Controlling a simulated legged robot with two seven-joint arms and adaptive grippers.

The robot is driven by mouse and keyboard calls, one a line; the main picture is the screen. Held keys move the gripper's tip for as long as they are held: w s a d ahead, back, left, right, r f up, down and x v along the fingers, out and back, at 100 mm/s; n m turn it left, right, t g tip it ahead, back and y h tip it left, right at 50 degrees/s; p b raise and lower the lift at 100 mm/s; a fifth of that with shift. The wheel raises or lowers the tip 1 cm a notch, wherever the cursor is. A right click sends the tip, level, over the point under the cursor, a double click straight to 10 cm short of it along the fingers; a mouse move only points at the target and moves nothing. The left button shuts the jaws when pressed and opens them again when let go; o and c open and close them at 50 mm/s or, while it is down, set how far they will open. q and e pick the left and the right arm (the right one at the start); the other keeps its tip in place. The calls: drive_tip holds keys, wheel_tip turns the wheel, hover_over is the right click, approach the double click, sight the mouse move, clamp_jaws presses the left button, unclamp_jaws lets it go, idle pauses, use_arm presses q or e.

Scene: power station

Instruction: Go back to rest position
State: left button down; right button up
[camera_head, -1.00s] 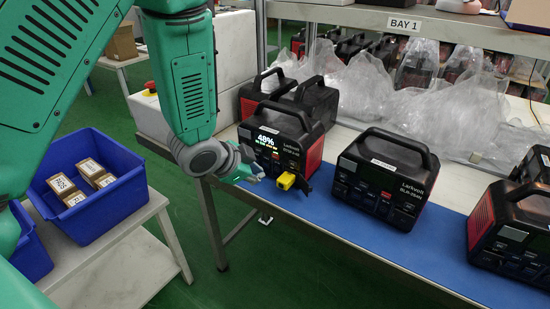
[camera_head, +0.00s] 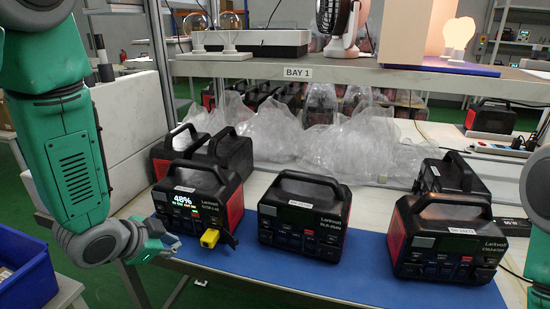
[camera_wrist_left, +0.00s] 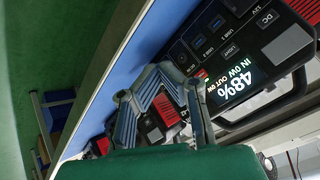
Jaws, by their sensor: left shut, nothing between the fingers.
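My left gripper (camera_head: 164,243) is shut and empty, beside the front left of a power station (camera_head: 198,205) whose lit display reads 48%. In the left wrist view the closed fingers (camera_wrist_left: 158,78) are close to that station's front panel (camera_wrist_left: 262,62), with no clear contact. A yellow plug (camera_head: 209,238) sits at the station's front, to the right of the gripper. My right arm shows only at the right edge of the head view; its gripper is out of view.
More power stations stand on the blue mat (camera_head: 345,270), one in the middle (camera_head: 302,215) and one at right (camera_head: 445,238). The BAY 1 shelf (camera_head: 390,80) runs above them. A blue bin (camera_head: 28,280) is at lower left, and a white block wall (camera_head: 130,110) is behind the left arm.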

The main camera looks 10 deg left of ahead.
use_arm(q)
drive_tip(key=s+d+f+n+g, duration=0.2)
drive_tip(key=s+f+n+g, duration=0.2)
drive_tip(key=s+f, duration=0.6)
drive_tip(key=s+d+f+n+g+y, duration=0.1)
drive_tip(key=s+f+n+g, duration=0.3)
drive_tip(key=s+f, duration=0.7)
drive_tip(key=s, duration=0.6)
drive_tip(key=shift+d+f+n+y, duration=0.25)
drive_tip(key=shift+d+n+y, duration=0.05)
drive_tip(key=shift+d, duration=0.05)
drive_tip(key=shift+w, duration=0.2)
